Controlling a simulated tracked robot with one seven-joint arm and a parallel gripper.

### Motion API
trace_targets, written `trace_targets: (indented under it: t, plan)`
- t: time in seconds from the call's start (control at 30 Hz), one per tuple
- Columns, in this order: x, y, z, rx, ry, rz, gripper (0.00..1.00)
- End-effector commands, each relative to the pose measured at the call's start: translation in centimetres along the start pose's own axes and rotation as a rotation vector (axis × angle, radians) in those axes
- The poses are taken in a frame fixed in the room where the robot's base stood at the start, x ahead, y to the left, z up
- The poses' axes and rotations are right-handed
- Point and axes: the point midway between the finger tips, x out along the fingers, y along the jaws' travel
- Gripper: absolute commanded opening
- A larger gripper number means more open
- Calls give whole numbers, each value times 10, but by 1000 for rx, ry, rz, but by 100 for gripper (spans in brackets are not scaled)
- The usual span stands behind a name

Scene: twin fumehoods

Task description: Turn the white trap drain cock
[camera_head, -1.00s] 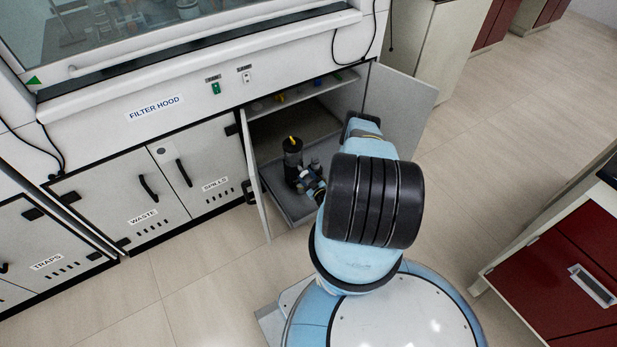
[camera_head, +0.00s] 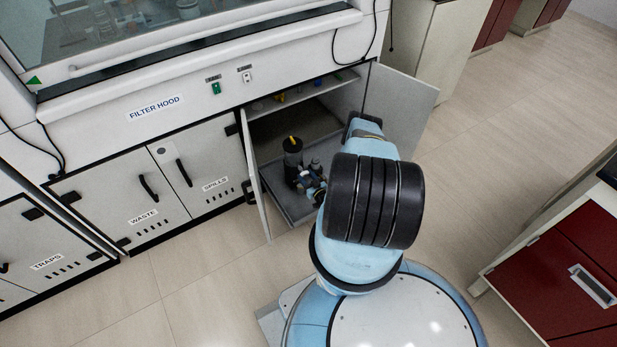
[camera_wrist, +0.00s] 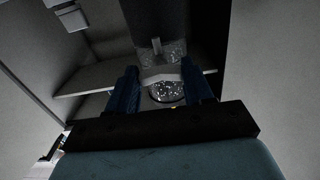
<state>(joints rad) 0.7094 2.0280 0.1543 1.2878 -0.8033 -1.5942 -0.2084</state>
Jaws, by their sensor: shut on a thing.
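The trap is a dark cylinder with a yellow piece on top (camera_head: 293,153), upright in the open cabinet under the hood. In the wrist view its dark body (camera_wrist: 155,20) fills the top middle. The white drain cock (camera_wrist: 160,72) shows pale grey below the body, between my two blue fingers. My gripper (camera_wrist: 161,82) is shut on the cock, one finger on either side. In the head view my gripper (camera_head: 302,186) is small and dark at the foot of the trap, and the cock cannot be made out there.
A grey tray (camera_head: 278,196) lies on the cabinet floor. A shelf (camera_head: 300,93) with small items is above. Open doors stand at the left (camera_head: 256,185) and right (camera_head: 402,110) of the cabinet, with my arm between them. The floor at the left front is clear.

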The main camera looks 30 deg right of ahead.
Motion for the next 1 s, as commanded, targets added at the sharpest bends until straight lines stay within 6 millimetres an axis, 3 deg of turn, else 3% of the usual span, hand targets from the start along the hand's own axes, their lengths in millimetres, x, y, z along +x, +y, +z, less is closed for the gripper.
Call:
trace_targets:
  t: [0.07, 0.1, 0.37, 0.73, 1.0]
  plan:
    - [2, -1, -2, 1, 6, -2, 21]
    - [2, -1, -2, 1, 6, -2, 52]
    - [1, 0, -1, -1, 3, -1, 77]
    - [-8, 0, 0, 0, 1, 0, 77]
    - [-53, 0, 1, 0, -2, 0, 77]
